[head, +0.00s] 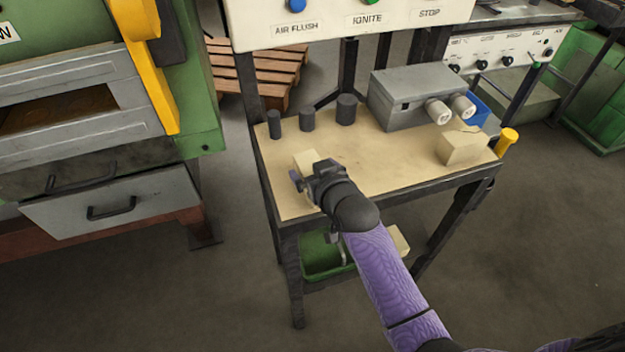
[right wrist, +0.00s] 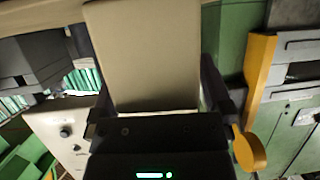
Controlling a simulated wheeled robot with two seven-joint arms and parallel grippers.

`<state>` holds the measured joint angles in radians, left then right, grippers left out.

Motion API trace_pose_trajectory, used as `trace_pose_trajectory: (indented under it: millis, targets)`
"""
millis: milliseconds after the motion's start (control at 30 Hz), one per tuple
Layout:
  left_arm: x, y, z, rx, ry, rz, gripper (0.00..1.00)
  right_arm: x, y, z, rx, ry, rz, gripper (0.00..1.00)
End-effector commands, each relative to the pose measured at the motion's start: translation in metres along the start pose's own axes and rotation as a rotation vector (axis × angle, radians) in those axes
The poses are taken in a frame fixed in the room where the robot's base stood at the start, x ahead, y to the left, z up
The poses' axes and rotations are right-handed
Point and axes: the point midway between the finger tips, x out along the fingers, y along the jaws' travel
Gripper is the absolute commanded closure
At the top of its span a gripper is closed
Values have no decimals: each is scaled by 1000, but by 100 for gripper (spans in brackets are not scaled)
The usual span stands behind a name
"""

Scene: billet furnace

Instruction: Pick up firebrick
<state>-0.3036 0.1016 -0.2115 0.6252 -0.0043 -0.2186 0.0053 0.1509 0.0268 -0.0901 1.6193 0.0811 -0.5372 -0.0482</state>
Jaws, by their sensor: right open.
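A cream firebrick (head: 304,161) lies on the tan tabletop (head: 350,165), near its left edge. My right gripper (head: 312,178) is at this brick and hides part of it. In the right wrist view, a pale block (right wrist: 145,55), which looks like the same brick, fills the space between the two dark fingers of my right gripper (right wrist: 165,88). The jaws are open around it; I cannot tell whether either finger touches it. A second cream block (head: 462,148) sits at the table's right side. My left gripper is out of view.
Three dark cylinders (head: 306,118) stand along the table's back left. A grey box (head: 415,92) with two white-ended cylinders is at the back right, near a blue bin (head: 478,108). A yellow-capped post (head: 507,138) is at the right edge. The table's middle is clear.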

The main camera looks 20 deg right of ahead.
Motion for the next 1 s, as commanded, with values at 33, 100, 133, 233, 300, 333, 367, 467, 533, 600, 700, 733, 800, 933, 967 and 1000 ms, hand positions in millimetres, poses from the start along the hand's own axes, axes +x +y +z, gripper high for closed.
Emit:
trace_pose_trajectory:
  millis: [33, 100, 133, 233, 300, 333, 367, 467, 533, 600, 700, 733, 800, 933, 967, 1000]
  targets:
    - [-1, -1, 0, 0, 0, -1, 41, -1, 0, -1, 0, 0, 0, 0]
    - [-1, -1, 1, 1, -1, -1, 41, -1, 0, -1, 0, 0, 0, 0]
    - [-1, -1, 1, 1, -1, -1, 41, -1, 0, -1, 0, 0, 0, 4]
    - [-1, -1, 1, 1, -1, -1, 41, -1, 0, -1, 0, 0, 0, 25]
    - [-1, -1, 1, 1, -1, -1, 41, -1, 0, -1, 0, 0, 0, 40]
    - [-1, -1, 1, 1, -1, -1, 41, -1, 0, -1, 0, 0, 0, 47]
    - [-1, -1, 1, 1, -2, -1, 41, -1, 0, -1, 0, 0, 0, 53]
    - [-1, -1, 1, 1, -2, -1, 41, -1, 0, -1, 0, 0, 0, 74]
    - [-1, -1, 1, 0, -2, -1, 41, -1, 0, -1, 0, 0, 0, 89]
    - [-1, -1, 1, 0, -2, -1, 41, -1, 0, -1, 0, 0, 0, 100]
    - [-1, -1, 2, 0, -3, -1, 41, -1, 0, -1, 0, 2, 0, 100]
    - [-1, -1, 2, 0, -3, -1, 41, -1, 0, -1, 0, 2, 0, 100]
    - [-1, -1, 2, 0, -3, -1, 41, -1, 0, -1, 0, 2, 0, 100]
    - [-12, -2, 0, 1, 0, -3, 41, -8, 0, -19, -1, 5, 0, 100]
    - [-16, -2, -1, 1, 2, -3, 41, -11, 0, -27, -1, 7, 0, 100]
    - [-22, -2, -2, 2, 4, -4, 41, -16, 0, -39, -2, 8, 0, 100]
